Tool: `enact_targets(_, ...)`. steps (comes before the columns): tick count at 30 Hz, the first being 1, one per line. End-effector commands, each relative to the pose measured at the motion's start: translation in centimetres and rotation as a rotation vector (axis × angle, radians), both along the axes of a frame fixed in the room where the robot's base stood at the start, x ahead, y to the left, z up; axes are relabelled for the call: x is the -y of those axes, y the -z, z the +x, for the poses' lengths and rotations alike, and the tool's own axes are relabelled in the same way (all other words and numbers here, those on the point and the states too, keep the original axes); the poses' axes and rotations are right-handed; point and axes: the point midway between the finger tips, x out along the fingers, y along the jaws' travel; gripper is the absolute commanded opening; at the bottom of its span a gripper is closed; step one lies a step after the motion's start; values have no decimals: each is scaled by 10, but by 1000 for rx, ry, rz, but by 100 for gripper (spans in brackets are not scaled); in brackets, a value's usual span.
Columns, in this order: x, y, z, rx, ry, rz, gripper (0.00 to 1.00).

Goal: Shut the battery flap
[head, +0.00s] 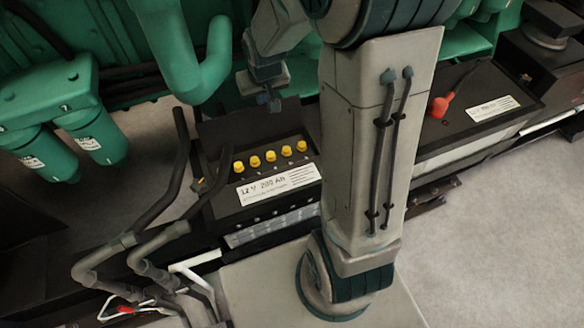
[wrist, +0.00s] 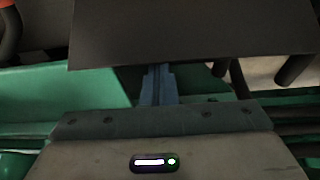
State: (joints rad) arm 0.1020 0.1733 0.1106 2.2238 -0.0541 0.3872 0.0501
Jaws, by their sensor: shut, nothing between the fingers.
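My gripper (head: 268,101) is above and behind the row of yellow caps on a black battery (head: 265,190) in the head view. Its narrow blue-grey fingers are together and hold nothing; they also show in the wrist view (wrist: 157,86). A flat dark panel (wrist: 190,35) fills the upper middle of the wrist view, near the fingertips and partly covering them. It may be the battery flap, but I cannot tell for sure, nor whether it touches the fingers.
A second battery (head: 480,105) with a red terminal cap (head: 439,107) stands to the right. Green engine pipework (head: 180,50) and green filters (head: 100,135) are at the left. Black cables (head: 165,185) rise beside the first battery. The floor (head: 500,220) at right is clear.

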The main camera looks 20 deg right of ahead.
Motion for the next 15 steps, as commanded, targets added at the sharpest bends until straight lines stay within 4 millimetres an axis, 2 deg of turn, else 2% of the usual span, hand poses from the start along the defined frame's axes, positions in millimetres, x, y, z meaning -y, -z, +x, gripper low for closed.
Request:
enact_targets(1, 0, 9, -7, -27, 0, 1, 0)
enact_targets(8, 0, 9, -10, -27, 0, 1, 0)
enact_targets(15, 0, 8, -24, -26, 1, 1, 0)
